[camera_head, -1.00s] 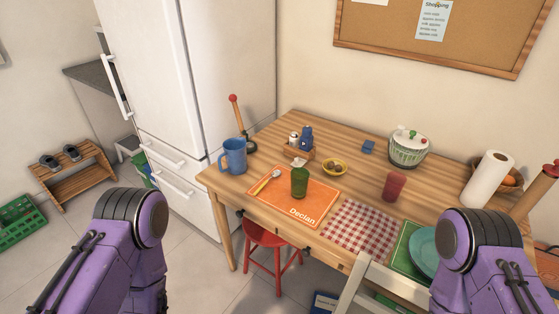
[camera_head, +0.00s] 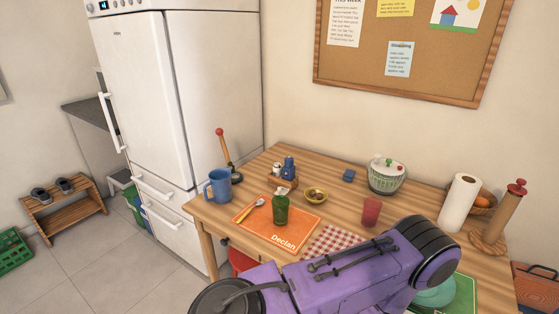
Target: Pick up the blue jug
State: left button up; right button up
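The blue jug (camera_head: 219,187) stands upright at the left end of the wooden table (camera_head: 262,172), with its handle on its left side. It is fully visible and nothing touches it. A plunger-like tool with a red knob (camera_head: 220,132) stands just behind it. Neither of my grippers is in view, so I cannot see their opening. One purple arm of mine crosses the lower middle of the view and hides part of the table's front.
An orange placemat (camera_head: 265,236) with a green cup (camera_head: 281,208) lies right of the jug. The fridge (camera_head: 150,100) is behind left.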

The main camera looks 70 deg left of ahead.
aim_at(220, 179)
jog(key=z, duration=0.1)
jog(key=k, duration=0.95)
jog(key=u, duration=1.5)
